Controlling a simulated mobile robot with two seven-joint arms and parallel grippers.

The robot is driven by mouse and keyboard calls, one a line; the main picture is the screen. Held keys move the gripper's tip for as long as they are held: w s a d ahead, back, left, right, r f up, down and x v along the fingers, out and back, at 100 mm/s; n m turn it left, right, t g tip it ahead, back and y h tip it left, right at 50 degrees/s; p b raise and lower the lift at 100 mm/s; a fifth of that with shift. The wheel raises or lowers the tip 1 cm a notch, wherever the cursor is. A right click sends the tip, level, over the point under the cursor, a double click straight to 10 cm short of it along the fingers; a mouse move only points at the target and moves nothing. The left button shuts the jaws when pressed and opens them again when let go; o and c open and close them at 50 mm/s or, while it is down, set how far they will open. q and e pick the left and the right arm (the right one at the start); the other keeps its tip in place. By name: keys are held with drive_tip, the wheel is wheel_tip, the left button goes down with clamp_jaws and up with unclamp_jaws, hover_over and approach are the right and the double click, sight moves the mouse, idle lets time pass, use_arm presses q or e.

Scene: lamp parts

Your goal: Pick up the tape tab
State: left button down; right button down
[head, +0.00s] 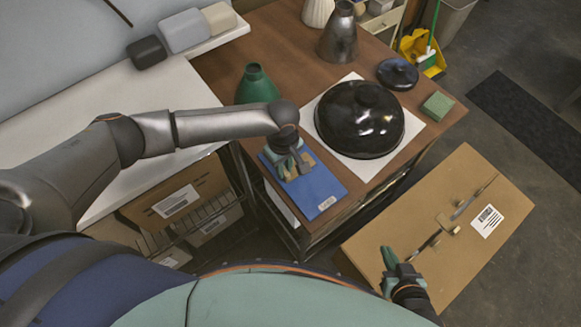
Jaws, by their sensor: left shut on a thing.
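My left gripper (288,160) is low over the blue flat box (325,190) on the brown table. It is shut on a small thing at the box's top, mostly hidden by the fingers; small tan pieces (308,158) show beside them. I cannot tell for sure whether this is the tape tab. A small tan tab-like piece (447,224) also sits between two dark strips on the large cardboard box (375,235) at the right. My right gripper (391,260) is at that box's near edge, and its opening is unclear.
A glossy black dome (360,120) stands on a white sheet right of the blue box. A green cone (257,86), a grey metal cone (339,40), a dark disc (397,74) and a green block (437,105) stand around it. Cartons (177,200) fill the shelf below.

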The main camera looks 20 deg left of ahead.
use_arm(q)
drive_tip(key=shift+r, duration=0.1)
drive_tip(key=shift+r, duration=0.25)
wheel_tip(320, 180, up, 2)
drive_tip(key=shift+r, duration=0.2)
drive_tip(key=d+r, duration=1)
drive_tip(key=d, duration=0.4)
drive_tip(key=shift+s+b, duration=0.3)
drive_tip(key=shift+s, duration=0.1)
